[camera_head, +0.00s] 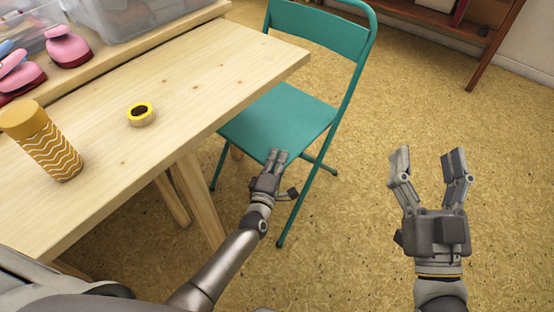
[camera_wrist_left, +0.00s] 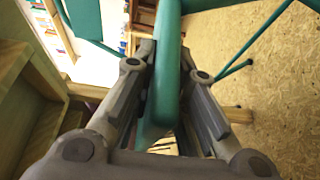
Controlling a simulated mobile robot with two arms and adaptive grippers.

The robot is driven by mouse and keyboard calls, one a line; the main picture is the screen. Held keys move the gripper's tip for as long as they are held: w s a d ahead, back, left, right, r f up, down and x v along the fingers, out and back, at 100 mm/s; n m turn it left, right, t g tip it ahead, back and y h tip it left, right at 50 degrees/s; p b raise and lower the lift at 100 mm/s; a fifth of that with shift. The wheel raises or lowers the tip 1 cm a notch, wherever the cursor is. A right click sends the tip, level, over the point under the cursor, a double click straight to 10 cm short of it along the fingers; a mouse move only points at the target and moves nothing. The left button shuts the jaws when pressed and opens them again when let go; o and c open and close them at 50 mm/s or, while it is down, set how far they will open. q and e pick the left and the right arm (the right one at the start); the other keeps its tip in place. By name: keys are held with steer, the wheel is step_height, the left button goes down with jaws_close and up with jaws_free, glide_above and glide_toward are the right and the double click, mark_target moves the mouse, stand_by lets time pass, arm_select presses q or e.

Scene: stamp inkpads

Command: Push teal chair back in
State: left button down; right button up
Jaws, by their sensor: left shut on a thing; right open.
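The teal chair (camera_head: 285,118) stands at the right end of the wooden table, its seat partly beside and under the table's edge. Its backrest (camera_head: 320,32) is at the far side. My left gripper (camera_head: 277,156) is at the near edge of the seat. In the left wrist view, my left gripper (camera_wrist_left: 172,75) is shut on a teal part of the chair (camera_wrist_left: 168,60), which lies between its fingers. My right gripper (camera_head: 428,158) is open and empty, over the floor to the right of the chair.
A brown shelf (camera_head: 450,25) is at the back. Floor at right is clear.

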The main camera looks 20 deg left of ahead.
arm_select(q)
steer(key=shift+s+a+f, duration=0.15)
steer(key=shift+a+f, duration=0.05)
steer(key=shift+f, duration=0.05)
steer(key=c, duration=1.5)
jaws_free()
steer(key=shift+o, duration=0.7)
steer(key=shift+r, duration=0.1)
steer(key=shift+d+r, duration=0.1)
steer(key=s, duration=1.2)
